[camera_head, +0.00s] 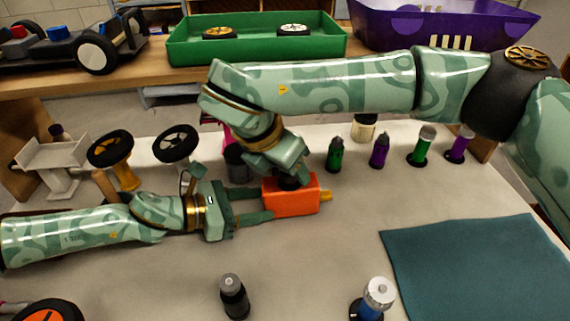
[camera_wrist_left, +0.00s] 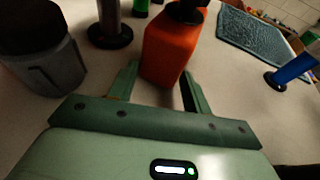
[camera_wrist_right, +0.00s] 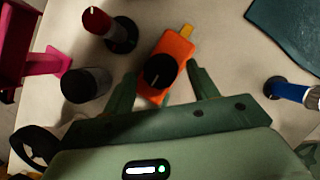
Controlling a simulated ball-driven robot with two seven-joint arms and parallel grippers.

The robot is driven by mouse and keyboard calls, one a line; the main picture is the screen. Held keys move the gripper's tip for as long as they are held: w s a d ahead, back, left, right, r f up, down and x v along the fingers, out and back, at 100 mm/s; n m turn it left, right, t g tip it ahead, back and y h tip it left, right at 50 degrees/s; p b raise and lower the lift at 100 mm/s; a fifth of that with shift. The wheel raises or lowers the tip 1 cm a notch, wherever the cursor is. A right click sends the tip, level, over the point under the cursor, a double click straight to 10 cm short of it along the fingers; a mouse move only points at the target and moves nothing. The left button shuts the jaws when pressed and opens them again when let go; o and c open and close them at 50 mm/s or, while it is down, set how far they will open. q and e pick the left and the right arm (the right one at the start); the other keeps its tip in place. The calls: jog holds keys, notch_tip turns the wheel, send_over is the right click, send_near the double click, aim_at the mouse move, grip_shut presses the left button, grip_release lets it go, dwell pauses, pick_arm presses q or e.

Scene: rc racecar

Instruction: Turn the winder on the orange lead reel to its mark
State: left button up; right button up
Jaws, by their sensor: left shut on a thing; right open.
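The orange lead reel (camera_head: 292,200) is a box on the pale table with a yellow tab at its right end. My left gripper (camera_head: 263,203) is shut on its body from the left; the left wrist view shows the reel (camera_wrist_left: 168,55) between the fingers. The black round winder (camera_wrist_right: 161,70) sits on top of the reel and carries a thin pale pointer line. My right gripper (camera_wrist_right: 160,84) is open above the reel, its fingers on either side of the winder. In the head view it mostly hides the winder. I cannot make out the mark.
Several screwdriver-like tools stand behind, including a green one (camera_head: 335,155) and a purple one (camera_head: 380,151). Wheels on stands (camera_head: 176,143) are at the left. A blue mat (camera_head: 480,265) lies at right. A dark bottle (camera_head: 234,297) and blue tool (camera_head: 374,300) stand in front.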

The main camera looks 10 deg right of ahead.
jog(key=v, duration=1.1)
jog(key=shift+a+r, duration=0.2)
jog(key=shift+r, duration=0.1)
pick_arm(q)
jog(key=o, duration=1)
jog(key=v, duration=1.2)
